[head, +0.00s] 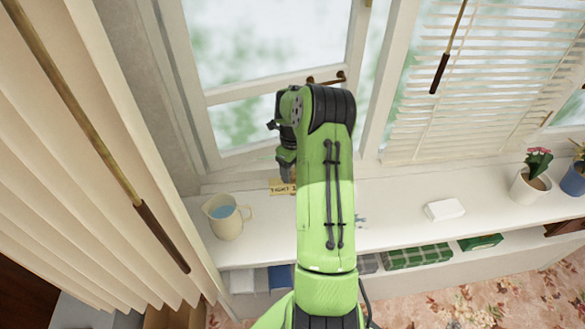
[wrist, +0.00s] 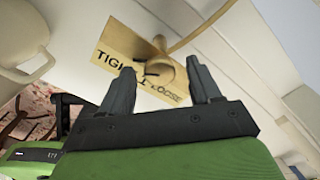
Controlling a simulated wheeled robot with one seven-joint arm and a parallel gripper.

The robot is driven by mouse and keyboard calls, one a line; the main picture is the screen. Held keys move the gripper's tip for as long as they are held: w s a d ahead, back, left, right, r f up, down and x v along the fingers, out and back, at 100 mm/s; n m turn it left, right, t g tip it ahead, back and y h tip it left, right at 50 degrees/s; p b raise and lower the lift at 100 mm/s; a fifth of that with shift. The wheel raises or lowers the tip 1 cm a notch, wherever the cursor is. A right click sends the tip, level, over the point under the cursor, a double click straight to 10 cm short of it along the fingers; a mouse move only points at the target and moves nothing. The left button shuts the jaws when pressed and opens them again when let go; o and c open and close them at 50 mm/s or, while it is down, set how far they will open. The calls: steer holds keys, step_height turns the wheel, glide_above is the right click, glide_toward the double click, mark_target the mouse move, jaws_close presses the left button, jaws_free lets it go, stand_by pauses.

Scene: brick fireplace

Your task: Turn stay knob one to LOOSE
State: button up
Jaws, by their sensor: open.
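Stay knob one is a small brass knob (wrist: 165,72) with a dark bar across it, on a yellow plate (wrist: 118,58) lettered TIGHT and LOOSE in the wrist view. The plate also shows in the head view (head: 281,188), partly hidden by my arm, as does the knob. My gripper (wrist: 160,66) is open, one finger on each side of the knob in the picture. I cannot tell whether either finger touches it. The knob's exact pointing is unclear. In the head view my gripper (head: 286,170) is low over the sill, partly behind my arm.
A cream jug (head: 228,217) of blue liquid stands left of the plate on the white sill. A white box (head: 444,210) and a flower pot (head: 530,184) stand to the right. The window frame rises behind, and a pleated curtain (head: 75,150) hangs at left.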

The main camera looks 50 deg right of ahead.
steer(key=shift+r, duration=0.1)
steer(key=c, duration=1)
steer(key=shift+c, duration=0.2)
steer(key=shift+n, duration=0.3)
steer(key=n, duration=0.5)
steer(key=shift+b, duration=0.3)
steer(key=n, duration=0.6)
steer(key=shift+n, duration=0.4)
steer(key=n, duration=0.5)
steer(key=shift+n, duration=0.3)
steer(key=n, duration=0.5)
steer(key=shift+n, duration=0.4)
steer(key=shift+r, duration=0.1)
